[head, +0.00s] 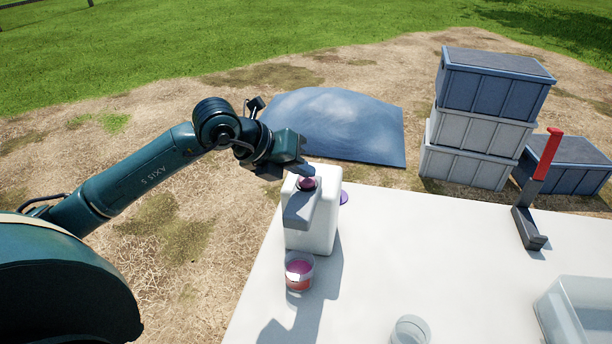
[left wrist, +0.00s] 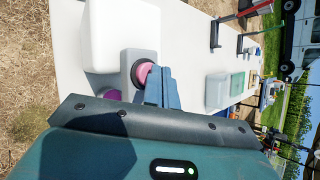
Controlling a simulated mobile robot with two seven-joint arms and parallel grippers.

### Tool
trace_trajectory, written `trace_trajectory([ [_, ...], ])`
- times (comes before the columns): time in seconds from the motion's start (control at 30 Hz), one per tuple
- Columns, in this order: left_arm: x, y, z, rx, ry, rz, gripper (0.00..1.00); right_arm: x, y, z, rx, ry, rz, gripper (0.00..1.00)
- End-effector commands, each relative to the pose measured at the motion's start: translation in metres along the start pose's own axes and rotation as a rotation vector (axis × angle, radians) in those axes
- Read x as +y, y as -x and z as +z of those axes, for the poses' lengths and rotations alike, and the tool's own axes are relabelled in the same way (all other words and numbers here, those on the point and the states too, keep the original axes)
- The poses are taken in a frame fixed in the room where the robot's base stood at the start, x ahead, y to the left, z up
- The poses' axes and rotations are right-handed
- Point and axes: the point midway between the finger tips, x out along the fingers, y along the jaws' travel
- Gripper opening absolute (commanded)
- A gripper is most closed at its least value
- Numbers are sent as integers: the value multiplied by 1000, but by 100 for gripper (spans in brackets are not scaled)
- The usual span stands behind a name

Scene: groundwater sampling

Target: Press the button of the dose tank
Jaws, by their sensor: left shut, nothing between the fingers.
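The dose tank (head: 322,232) is a white box with a grey housing (head: 299,213) on its front, standing near the table's far left edge. Its round pink-purple button (head: 307,184) sits on top of the housing. In the left wrist view the button (left wrist: 143,73) shows beside the fingertips, partly covered by them. My left gripper (head: 303,170) is shut and empty, its tips at the button; I cannot tell whether they touch it. It also shows in the left wrist view (left wrist: 160,76). A clear cup (head: 299,272) with pink-red contents stands below the housing. My right gripper is out of view.
The white table (head: 430,240) is mostly clear in the middle. An empty clear cup (head: 410,330) is at the front, a clear bin (head: 580,312) at the right. A red-handled grey stand (head: 540,190) is at the back right. Stacked crates (head: 470,155) stand beyond the table.

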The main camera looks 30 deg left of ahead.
Motion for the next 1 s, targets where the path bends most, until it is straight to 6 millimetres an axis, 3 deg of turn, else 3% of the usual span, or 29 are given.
trace_trajectory([
  [0.53, -7, 9, 7, -2, -1, 0, 0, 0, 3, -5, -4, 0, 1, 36],
  [1.0, -30, 41, 30, -3, -2, 0, 0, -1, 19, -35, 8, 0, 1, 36],
])
